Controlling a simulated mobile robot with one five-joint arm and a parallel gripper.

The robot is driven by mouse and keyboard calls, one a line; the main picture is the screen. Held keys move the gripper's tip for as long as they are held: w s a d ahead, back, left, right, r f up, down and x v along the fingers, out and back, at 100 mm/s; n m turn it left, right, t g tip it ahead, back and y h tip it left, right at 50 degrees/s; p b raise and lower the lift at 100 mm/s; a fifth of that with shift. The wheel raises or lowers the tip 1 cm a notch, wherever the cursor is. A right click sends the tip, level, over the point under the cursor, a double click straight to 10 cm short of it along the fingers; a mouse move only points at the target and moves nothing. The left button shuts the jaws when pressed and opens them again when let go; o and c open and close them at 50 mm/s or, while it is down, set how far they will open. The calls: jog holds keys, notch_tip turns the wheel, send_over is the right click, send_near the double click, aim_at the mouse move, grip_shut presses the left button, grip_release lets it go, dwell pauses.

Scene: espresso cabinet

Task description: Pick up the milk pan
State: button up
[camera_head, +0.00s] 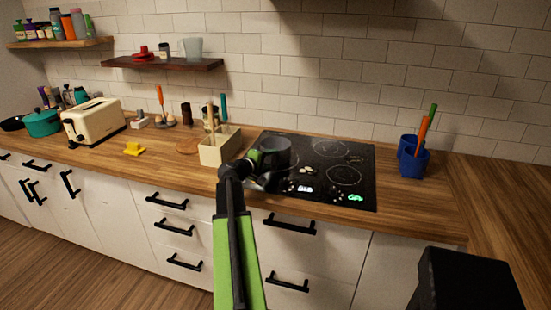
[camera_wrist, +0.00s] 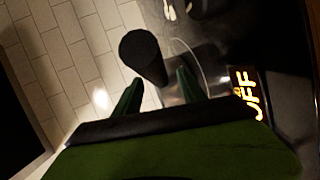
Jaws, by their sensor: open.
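The milk pan (camera_head: 273,150) looks like a small dark pot on the left rear part of the black cooktop (camera_head: 355,195). My gripper (camera_head: 254,157) is at the pan's left side in the head view and overlaps part of it. In the wrist view, my gripper's two green fingers (camera_wrist: 158,88) are apart. A dark round-ended piece (camera_wrist: 140,48), which looks like the pan's handle, shows between and beyond the fingertips. I cannot tell whether the fingers touch it. The rest of the pan is hard to make out there.
A cream utensil box (camera_head: 218,150) stands just left of the cooktop. A blue utensil holder (camera_head: 413,160) stands to the right. A toaster (camera_head: 93,121) and a teal pot (camera_head: 42,123) are far left. The tiled wall (camera_head: 300,75) is close behind.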

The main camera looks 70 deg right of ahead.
jog(key=shift+x, duration=1.2)
jog(key=shift+a, duration=0.1)
jog(key=shift+c, duration=0.2)
grip_shut()
